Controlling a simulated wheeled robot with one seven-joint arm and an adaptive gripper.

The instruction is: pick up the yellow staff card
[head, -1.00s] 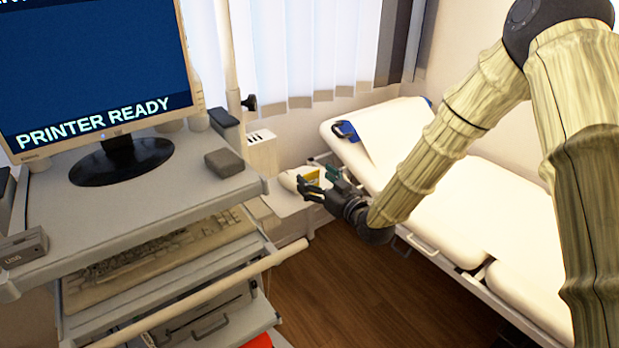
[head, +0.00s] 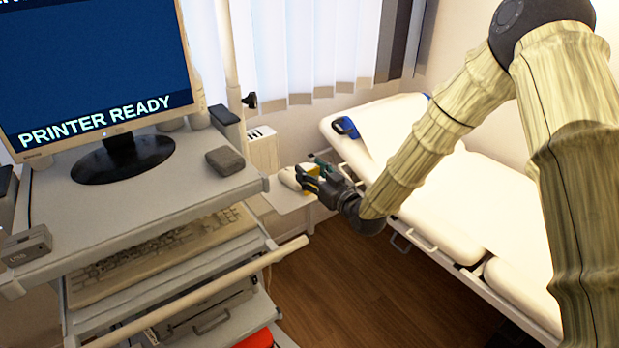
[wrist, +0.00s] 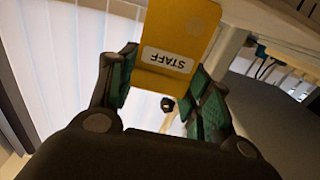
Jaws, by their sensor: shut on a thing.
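The yellow staff card (wrist: 180,35) stands between the green-padded fingers of my gripper (wrist: 165,70) in the wrist view, its white STAFF label upside down. My gripper is shut on the card.
A grey cart (head: 215,188) with a monitor (head: 95,70) and a keyboard shelf stands at left. A cream couch (head: 470,200) with a blue item (head: 346,128) lies at right. Bare wooden floor (head: 370,285) lies between them.

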